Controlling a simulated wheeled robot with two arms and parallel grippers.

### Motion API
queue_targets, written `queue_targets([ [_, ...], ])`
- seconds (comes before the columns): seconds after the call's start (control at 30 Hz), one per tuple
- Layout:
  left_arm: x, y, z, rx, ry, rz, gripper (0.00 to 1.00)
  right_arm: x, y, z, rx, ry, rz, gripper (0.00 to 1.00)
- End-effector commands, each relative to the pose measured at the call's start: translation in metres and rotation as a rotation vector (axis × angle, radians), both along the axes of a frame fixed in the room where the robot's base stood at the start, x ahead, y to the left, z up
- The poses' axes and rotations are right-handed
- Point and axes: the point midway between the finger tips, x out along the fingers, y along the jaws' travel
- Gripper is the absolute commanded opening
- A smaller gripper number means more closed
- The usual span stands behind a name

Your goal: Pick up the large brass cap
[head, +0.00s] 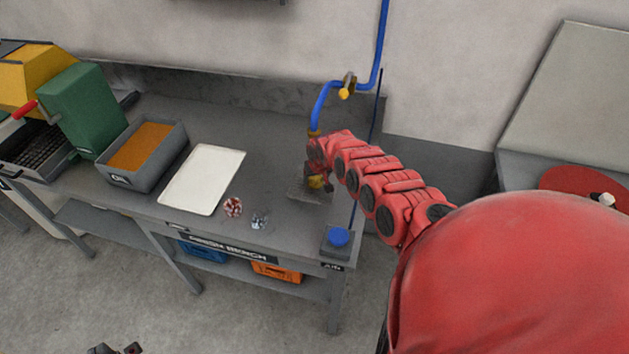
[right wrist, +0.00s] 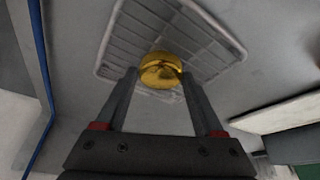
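The large brass cap (right wrist: 161,70) shows gold and round in the right wrist view, between the fingertips of my right gripper (right wrist: 160,74), over a wire-grid tray (right wrist: 215,42). The two fingers stand apart, one on each side of it, very close to its sides; firm contact is not clear. In the head view, my right gripper (head: 313,178) is low over the bench's right part, with a bit of brass (head: 316,182) at it, and my red arm hides part of the area. Dark tips of my left gripper (head: 116,349) show at the bottom edge, away from the bench.
On the grey bench (head: 262,150) are a white tray (head: 202,180), a grey bin with orange contents (head: 142,150), two small clusters of parts (head: 233,207) and a blue button (head: 338,237). A blue hose (head: 318,105) rises behind my right gripper. A green machine (head: 82,108) stands left.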

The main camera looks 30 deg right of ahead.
Motion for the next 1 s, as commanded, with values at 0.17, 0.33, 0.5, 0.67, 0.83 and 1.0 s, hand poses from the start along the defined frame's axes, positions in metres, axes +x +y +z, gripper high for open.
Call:
queue_targets([
  [0.17,0.000,0.000,0.000,0.000,0.000,0.000,0.00,0.000,0.001,0.000,0.000,0.001,0.001,0.35],
  [0.33,0.000,0.000,0.000,0.000,0.000,0.000,0.00,0.000,0.001,0.000,0.001,0.000,0.001,0.10],
  [0.5,0.000,0.000,0.000,0.000,0.000,0.000,0.00,0.000,0.000,0.000,0.000,0.000,0.001,0.01],
  [0.67,0.000,0.000,0.000,0.000,0.000,0.000,0.00,0.002,0.001,0.002,0.000,-0.001,0.001,0.01],
  [0.83,0.000,0.000,-0.001,0.000,0.000,0.000,0.00,0.008,0.003,0.010,0.000,-0.004,0.002,0.01],
  [1.0,0.000,0.000,-0.003,0.000,0.000,0.000,0.00,0.014,0.006,0.016,0.001,-0.002,0.004,0.01],
])
